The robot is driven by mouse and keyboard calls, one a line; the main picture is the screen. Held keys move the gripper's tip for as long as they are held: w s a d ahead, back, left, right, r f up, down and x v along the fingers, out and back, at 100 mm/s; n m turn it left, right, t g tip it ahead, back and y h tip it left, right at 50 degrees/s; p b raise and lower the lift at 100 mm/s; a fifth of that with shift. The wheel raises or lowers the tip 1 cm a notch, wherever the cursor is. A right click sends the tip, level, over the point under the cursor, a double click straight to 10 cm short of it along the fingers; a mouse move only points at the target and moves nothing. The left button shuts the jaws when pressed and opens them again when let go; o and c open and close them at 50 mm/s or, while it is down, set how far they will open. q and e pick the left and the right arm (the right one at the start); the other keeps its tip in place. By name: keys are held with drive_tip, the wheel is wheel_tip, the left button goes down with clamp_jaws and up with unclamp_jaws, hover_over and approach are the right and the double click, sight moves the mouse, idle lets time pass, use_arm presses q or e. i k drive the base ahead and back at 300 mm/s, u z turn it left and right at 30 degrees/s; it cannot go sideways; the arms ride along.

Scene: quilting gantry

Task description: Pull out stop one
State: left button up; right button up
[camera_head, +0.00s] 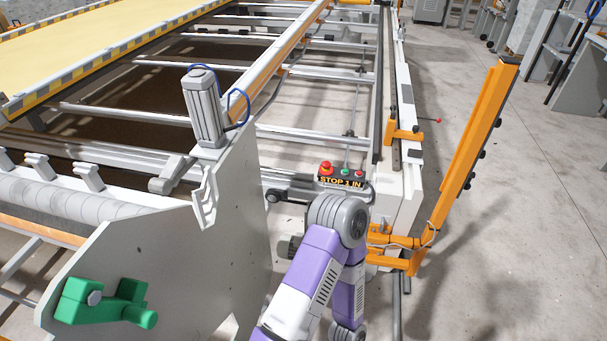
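A small control box (342,176) on the gantry end frame reads "STOP 1 IN". It carries a red mushroom button (325,167) and two green buttons beside it. A dark round knob (272,196) sits to the left of the box, low on the crossbar; I cannot tell whether it is stop one. My purple and white arm rises from the bottom centre, and its grey joint lies just below the box. It hides part of the frame there. Neither of my gripper's fingers shows, and I cannot see any contact with a stop.
A white end plate (150,250) with a green handle (105,302) stands at left front. A tall orange post (470,165) leans at the right. Floor (520,220) at right is clear.

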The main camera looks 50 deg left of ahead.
sight(325, 164)
drive_tip(key=u, duration=0.85)
drive_tip(key=i, duration=0.25)
drive_tip(key=z, duration=0.1)
